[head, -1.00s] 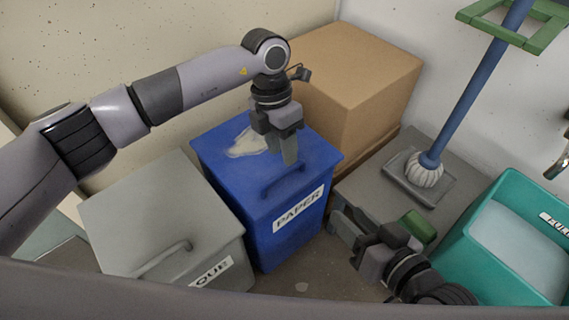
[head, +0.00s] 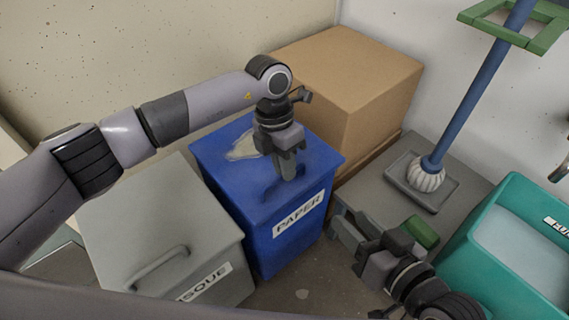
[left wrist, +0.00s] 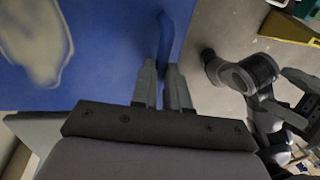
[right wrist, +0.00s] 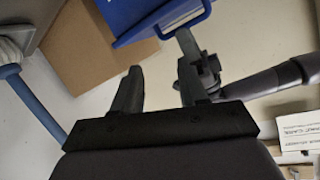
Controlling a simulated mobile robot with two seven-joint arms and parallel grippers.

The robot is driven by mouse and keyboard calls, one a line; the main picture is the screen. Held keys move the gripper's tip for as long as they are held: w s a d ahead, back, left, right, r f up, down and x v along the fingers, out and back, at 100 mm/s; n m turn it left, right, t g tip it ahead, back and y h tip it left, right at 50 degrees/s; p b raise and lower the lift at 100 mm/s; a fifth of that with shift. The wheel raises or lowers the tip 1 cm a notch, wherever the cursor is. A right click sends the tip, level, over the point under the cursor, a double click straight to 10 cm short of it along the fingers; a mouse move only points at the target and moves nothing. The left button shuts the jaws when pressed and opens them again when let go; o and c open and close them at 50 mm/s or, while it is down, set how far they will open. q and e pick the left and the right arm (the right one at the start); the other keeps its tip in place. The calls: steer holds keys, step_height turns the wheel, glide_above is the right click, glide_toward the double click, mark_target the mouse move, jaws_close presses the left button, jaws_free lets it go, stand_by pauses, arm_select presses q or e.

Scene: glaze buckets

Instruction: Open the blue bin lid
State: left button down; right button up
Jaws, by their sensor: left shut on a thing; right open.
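The blue bin (head: 262,219) with a "PAPER" label stands in the middle of the head view. Its blue lid (head: 318,156) lies flat and closed on top, with a pale stain on it. My left gripper (head: 287,177) points down over the front of the lid and is shut on the blue lid handle (left wrist: 165,42), which shows between its fingers in the left wrist view. My right gripper (head: 342,228) is open and empty, in front of the blue bin to the right. The blue bin's edge also shows at the top of the right wrist view (right wrist: 128,14).
A grey bin (head: 130,220) stands left of the blue bin. A cardboard box (head: 340,75) is behind it. A mop (head: 468,85) stands on a grey platform to the right, near a teal tub (head: 470,265) and a green block (head: 421,231).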

arm_select(q)
steer(key=shift+w+a+r, duration=0.1)
steer(key=shift+r, duration=0.45)
steer(key=shift+w+a+r+g+h+p, duration=0.2)
steer(key=shift+r+g+h+p, duration=0.15)
steer(key=shift+r, duration=0.25)
steer(key=shift+w+a+r+g+h+p, duration=0.15)
steer(key=shift+r+h+p, duration=0.1)
steer(key=shift+r+p, duration=0.25)
steer(key=w+a+r+p, duration=0.3)
steer(key=w+a+r, duration=0.2)
steer(key=r, duration=0.4)
steer(key=shift+a, duration=0.35)
arm_select(e)
steer(key=shift+s+d+r+n+h, duration=0.1)
steer(key=shift+s+d+r+h, duration=0.05)
steer(key=shift+d+h, duration=0.3)
steer(key=shift+s+d+r+n+h, duration=0.1)
steer(key=shift+s+d+r+h, duration=0.1)
steer(key=shift+d+h, duration=0.25)
steer(key=shift+s+d+r+n+h, duration=0.15)
steer(key=shift+d+h, duration=0.15)
steer(key=shift+d, duration=0.3)
arm_select(q)
steer(key=c, duration=1.5)
jaws_free()
steer(key=o, duration=0.4)
steer(key=shift+w+f, duration=0.15)
arm_select(e)
steer(key=shift+w, duration=0.1)
